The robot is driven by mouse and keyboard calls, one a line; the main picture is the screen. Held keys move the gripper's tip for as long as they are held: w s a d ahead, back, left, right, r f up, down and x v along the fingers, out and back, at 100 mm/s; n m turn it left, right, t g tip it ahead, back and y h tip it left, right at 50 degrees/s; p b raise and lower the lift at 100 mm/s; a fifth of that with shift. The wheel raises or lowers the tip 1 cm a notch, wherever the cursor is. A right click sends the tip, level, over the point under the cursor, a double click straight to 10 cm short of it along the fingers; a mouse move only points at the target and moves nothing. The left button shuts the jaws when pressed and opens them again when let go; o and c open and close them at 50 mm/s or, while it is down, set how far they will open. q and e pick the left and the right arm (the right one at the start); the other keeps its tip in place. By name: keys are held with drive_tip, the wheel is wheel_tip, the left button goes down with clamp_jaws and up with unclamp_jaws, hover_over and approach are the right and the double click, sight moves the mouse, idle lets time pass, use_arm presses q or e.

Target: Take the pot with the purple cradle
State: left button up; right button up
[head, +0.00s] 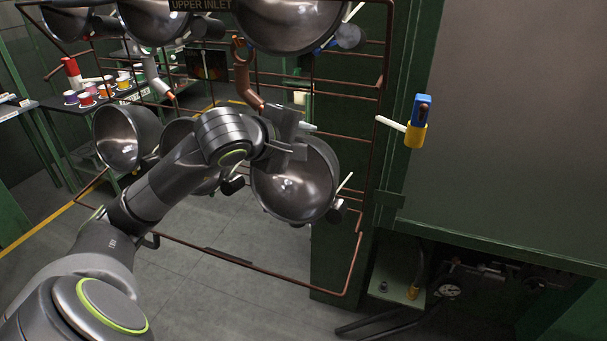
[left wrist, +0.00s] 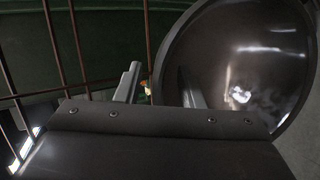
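A dark metal pot (head: 290,190) hangs at the lower right of the copper-coloured rack, its hollow facing me. It fills the right of the left wrist view (left wrist: 250,60). My left gripper (head: 287,148) is at the top of this pot's rim. In the left wrist view its two fingers (left wrist: 160,90) stand apart, one left of the rim and one in front of the pot's hollow. Contact with the rim cannot be told. I cannot make out a purple cradle; the cradle behind this pot is hidden. My right gripper is not in view.
More pots hang on the wire rack (head: 383,60), including one at the left (head: 120,138) and one above (head: 288,22). A copper-coloured bent piece (head: 243,80) is just above my gripper. A green cabinet (head: 500,120) stands at the right. Coloured cups (head: 86,99) stand on a left table.

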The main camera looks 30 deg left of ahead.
use_arm(q)
clamp_jaws()
idle(0.5)
drive_tip(key=shift+s+r+b, duration=0.15)
drive_tip(key=shift+r+b, duration=0.25)
drive_tip(key=shift+b, duration=0.35)
drive_tip(key=shift+r+b, duration=0.95)
drive_tip(key=shift+r, duration=2.25)
drive_tip(key=shift+s+d+f+b, duration=0.15)
drive_tip(key=shift+s+b, duration=0.25)
drive_tip(key=shift+s, duration=0.3)
drive_tip(key=s+d+b, duration=0.4)
drive_tip(key=s+b, duration=0.6)
drive_tip(key=s, duration=0.7)
drive_tip(key=shift+s+d, duration=0.2)
drive_tip(key=shift+s, duration=0.15)
